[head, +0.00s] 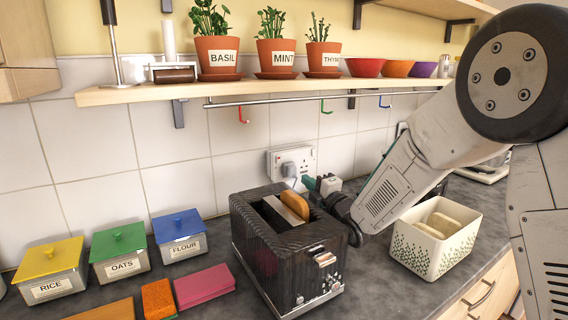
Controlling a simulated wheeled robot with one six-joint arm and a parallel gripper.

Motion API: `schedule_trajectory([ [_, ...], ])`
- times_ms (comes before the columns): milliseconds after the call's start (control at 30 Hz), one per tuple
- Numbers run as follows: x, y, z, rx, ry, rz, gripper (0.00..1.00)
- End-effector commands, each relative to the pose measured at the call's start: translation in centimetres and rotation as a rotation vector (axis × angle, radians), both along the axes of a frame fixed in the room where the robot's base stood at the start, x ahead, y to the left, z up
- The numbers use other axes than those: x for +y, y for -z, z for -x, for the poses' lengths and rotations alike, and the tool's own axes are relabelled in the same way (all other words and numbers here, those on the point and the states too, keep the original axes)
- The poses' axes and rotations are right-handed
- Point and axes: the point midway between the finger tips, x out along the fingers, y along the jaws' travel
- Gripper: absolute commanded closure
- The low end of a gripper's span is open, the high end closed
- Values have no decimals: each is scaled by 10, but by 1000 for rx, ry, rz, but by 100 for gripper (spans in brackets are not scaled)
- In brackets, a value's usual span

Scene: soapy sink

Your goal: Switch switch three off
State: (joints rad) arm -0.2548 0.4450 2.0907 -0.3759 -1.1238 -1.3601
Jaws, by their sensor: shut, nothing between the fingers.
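A white wall socket plate (280,160) with switches is on the tiled wall behind the toaster. My gripper (316,187) reaches in from the right, just in front of the lower right of the plate. It is shut and empty. I cannot tell whether its tips touch the plate. My gripper and wrist hide part of the wall there.
A black toaster (285,250) with bread in it stands close below my gripper. A patterned white bin (436,240) stands to the right. Lidded tins, including a blue one (180,235), stand left. A shelf (140,95) with pots and a hook rail (290,100) run above.

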Motion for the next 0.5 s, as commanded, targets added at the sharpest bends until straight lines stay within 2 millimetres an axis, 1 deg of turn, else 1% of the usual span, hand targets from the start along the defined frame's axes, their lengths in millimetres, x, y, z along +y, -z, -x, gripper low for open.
schedule_trajectory([
  [167, 10, -2, -15, -1, -1, -2, 100],
  [500, 50, -10, -74, 0, -1, -1, 100],
])
